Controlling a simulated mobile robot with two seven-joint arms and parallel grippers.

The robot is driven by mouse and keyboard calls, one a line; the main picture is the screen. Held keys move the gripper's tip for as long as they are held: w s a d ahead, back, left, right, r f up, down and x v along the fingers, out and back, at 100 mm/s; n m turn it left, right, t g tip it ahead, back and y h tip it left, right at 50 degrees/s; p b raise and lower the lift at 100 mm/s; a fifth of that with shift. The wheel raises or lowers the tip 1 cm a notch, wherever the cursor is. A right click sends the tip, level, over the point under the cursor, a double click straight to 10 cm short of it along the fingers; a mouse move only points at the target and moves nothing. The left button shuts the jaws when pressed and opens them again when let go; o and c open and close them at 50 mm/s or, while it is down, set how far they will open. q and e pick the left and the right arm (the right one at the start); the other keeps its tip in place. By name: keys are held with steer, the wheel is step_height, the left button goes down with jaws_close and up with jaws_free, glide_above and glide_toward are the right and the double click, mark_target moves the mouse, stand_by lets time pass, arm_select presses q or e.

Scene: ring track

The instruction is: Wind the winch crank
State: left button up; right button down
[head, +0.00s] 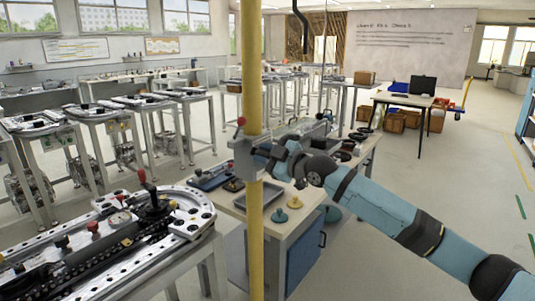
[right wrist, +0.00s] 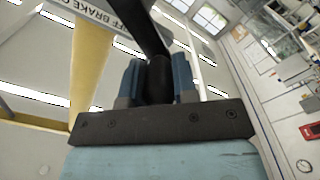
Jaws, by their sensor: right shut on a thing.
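The winch (head: 245,158) is a grey metal box fixed to a yellow upright post (head: 255,70), with a small red-knobbed lever (head: 240,121) on its upper left. My right gripper (head: 265,151) is at the right side of the post, next to the winch. In the right wrist view, my right gripper (right wrist: 158,68) is shut with its two blue fingers on either side of the black crank handle (right wrist: 158,85). A dark crank arm (right wrist: 147,28) runs up from the handle. In the head view the crank is mostly hidden by my gripper. My left gripper is not in view.
A bench with a ring track (head: 190,225) and upright levers stands at the left front. A wooden-topped cabinet (head: 307,200) with small brass-coloured parts stands behind the post. Clear floor (head: 440,185) lies to the right.

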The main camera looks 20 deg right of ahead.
steer(key=shift+s+a+f+n, duration=0.1)
steer(key=shift+a+f+n, duration=0.05)
steer(key=shift+f+n, duration=0.3)
steer(key=shift+s+a+f+n, duration=0.1)
steer(key=shift+f+n, duration=0.15)
steer(key=shift+n, duration=0.3)
steer(key=shift+s+a+f+n+p, duration=0.1)
steer(key=shift+f+n+p, duration=0.4)
steer(key=shift+f+n, duration=1.1)
steer(key=shift+s+a+f+n+p, duration=0.1)
steer(key=shift+f+n+p, duration=0.35)
steer(key=shift+f+n, duration=1.15)
steer(key=shift+r+n, duration=0.35)
steer(key=shift+n, duration=0.15)
steer(key=c, duration=0.9)
jaws_free()
